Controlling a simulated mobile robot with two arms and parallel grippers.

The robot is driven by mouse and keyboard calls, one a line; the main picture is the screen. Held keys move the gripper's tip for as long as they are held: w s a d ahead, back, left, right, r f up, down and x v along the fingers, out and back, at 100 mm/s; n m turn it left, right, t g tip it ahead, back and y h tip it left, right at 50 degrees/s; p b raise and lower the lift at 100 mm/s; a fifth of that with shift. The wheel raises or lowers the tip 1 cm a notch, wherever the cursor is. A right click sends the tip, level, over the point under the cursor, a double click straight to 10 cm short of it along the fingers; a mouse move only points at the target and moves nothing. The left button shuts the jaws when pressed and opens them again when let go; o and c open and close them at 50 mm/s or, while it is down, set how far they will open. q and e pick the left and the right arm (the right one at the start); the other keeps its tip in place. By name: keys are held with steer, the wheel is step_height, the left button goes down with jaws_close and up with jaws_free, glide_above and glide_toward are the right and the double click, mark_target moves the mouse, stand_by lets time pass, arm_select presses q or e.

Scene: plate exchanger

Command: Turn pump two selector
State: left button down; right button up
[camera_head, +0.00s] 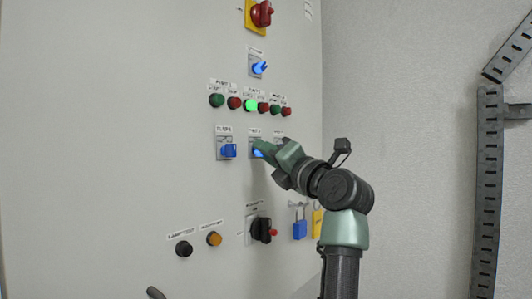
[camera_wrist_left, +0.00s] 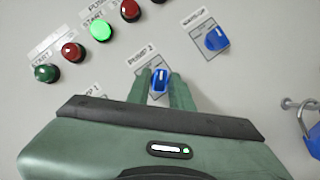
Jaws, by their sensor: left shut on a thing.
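The pump two selector is a blue knob (camera_head: 258,153) in the middle of a row of three on the grey panel. In the left wrist view the same selector (camera_wrist_left: 160,79) sits between my two green fingers, by a label reading PUMP 2. My left gripper (camera_head: 263,147) is shut on this knob. It also shows in the left wrist view (camera_wrist_left: 160,88), with a finger on each side of the knob. The gripper and arm hide part of the selector and its plate in the head view. My right gripper is not in view.
Another blue selector (camera_head: 228,151) is to the left, and a third (camera_wrist_left: 215,39) is on the other side. Above is a button row with one lit green button (camera_head: 250,105). A black handle (camera_head: 261,229) and blue padlock (camera_head: 300,229) are below.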

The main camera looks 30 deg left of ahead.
arm_select(q)
steer(key=shift+w+r+n+g+y+b, duration=0.1)
steer(key=shift+n+g+y+b, duration=0.6)
steer(key=shift+n, duration=1.35)
steer(key=shift+w+f+n+g+y+b, duration=0.2)
steer(key=shift+n+g, duration=0.95)
steer(key=shift+n, duration=0.95)
steer(key=shift+s+r+n+g+y+b, duration=0.15)
steer(key=shift+n+g+y+b, duration=0.55)
steer(key=shift+n, duration=1.35)
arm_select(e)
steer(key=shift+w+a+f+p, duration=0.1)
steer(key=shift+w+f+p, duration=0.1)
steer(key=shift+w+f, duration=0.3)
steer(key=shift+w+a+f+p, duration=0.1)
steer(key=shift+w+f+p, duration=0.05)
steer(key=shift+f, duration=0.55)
arm_select(q)
steer(key=shift+r+g, duration=0.1)
steer(key=shift+g, duration=0.15)
steer(key=c, duration=1.4)
jaws_free()
steer(key=shift+c, duration=0.2)
steer(key=shift+w+a, duration=0.1)
steer(key=shift+a, duration=0.05)
steer(key=shift+f, duration=0.2)
